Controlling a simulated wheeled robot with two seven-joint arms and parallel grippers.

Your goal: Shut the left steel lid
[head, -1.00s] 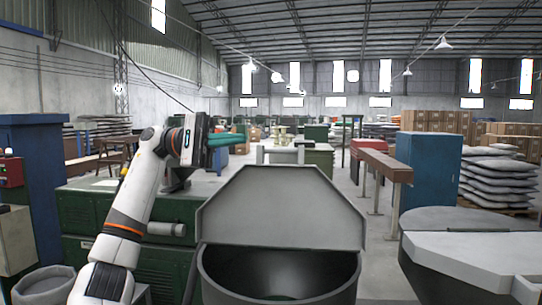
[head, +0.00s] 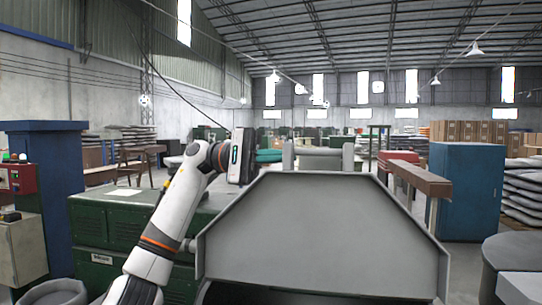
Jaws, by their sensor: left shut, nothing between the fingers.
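The left steel lid (head: 320,235) is a grey plate with cut corners, standing raised and open in the head view. Only a dark strip of the bin under it shows at the bottom edge. My left gripper (head: 245,157) is shut and empty, just above the lid's upper left corner in the picture. Its fingertips are hard to make out, and I cannot tell whether it touches the lid. My right gripper is not in view.
A green cabinet (head: 108,240) stands left, behind my left arm. Part of a second grey bin (head: 515,252) shows at the lower right. A blue cabinet (head: 468,190) and a brown beam (head: 415,175) stand behind at right.

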